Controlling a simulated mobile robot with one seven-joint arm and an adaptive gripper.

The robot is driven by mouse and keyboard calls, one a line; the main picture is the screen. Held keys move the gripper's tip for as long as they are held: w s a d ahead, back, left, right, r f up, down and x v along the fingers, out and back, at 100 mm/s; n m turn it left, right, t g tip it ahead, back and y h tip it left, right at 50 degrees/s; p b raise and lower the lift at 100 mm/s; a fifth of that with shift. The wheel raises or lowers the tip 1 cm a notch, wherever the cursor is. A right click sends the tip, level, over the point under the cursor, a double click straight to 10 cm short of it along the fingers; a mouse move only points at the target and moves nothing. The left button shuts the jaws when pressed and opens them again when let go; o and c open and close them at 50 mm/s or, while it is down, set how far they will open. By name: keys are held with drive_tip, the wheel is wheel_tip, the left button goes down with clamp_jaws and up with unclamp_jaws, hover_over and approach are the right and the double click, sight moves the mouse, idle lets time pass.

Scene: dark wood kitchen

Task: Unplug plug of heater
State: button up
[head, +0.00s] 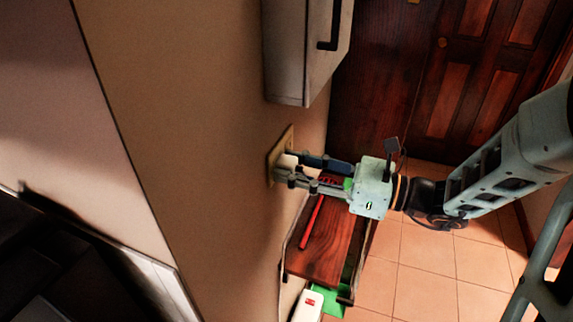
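A white plug (288,161) sits at a beige outlet plate (274,158) on the brown wall. My gripper (288,168) reaches in from the right, with its fingertips at the plate, one above and one below the plug. The fingers are spread apart with the plug between them; I cannot tell whether they press on it. The plug appears to be against the plate, and the fingers partly hide it. A white body with a red mark (308,305), possibly the heater, shows at the bottom edge, mostly cut off. No cord can be made out clearly.
A wall cabinet (298,50) with a dark handle hangs above the outlet. A dark wooden surface (322,245) with a red object (312,221) lies below my gripper. A wooden door (470,70) stands behind. Tiled floor (430,275) is open at right.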

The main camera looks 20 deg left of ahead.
sight(296, 168)
clamp_jaws()
drive_tip(key=shift+d, duration=0.1)
drive_tip(key=shift+s+d+p, duration=0.15)
drive_tip(key=shift+d+p, duration=0.1)
drive_tip(key=shift+d, duration=1.2)
drive_tip(key=shift+s+d+p, duration=0.1)
drive_tip(key=shift+d+p, duration=0.1)
drive_tip(key=shift+d, duration=1.25)
